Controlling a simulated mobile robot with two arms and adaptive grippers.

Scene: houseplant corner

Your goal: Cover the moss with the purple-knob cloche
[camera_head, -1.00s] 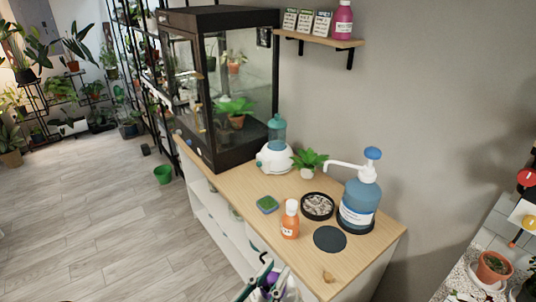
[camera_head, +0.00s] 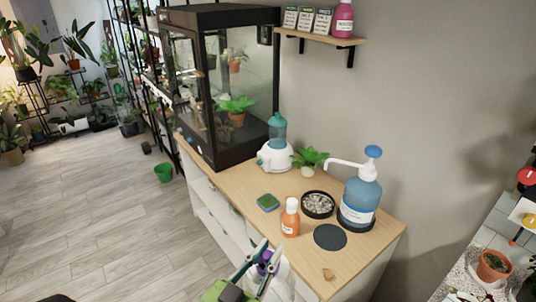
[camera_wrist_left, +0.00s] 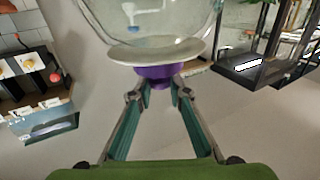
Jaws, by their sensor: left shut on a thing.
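My left gripper (camera_head: 269,252) is at the bottom of the head view, in front of the cabinet and nearer than the moss. It is shut on the purple knob (camera_head: 264,262) of the clear cloche (camera_head: 281,277). In the left wrist view the purple knob (camera_wrist_left: 154,76) sits between the fingertips, with a pale collar and the glass dome (camera_wrist_left: 140,22) beyond it. The cloche is apart from the moss. My right gripper is not in view.
Near the moss stand an orange bottle (camera_head: 290,218), a round dish of pebbles (camera_head: 318,205) and a blue pump bottle (camera_head: 359,199). A dark flat disc (camera_head: 330,237) lies at the front right. A glass terrarium (camera_head: 240,80) stands behind. Bare wood surrounds the moss dish.

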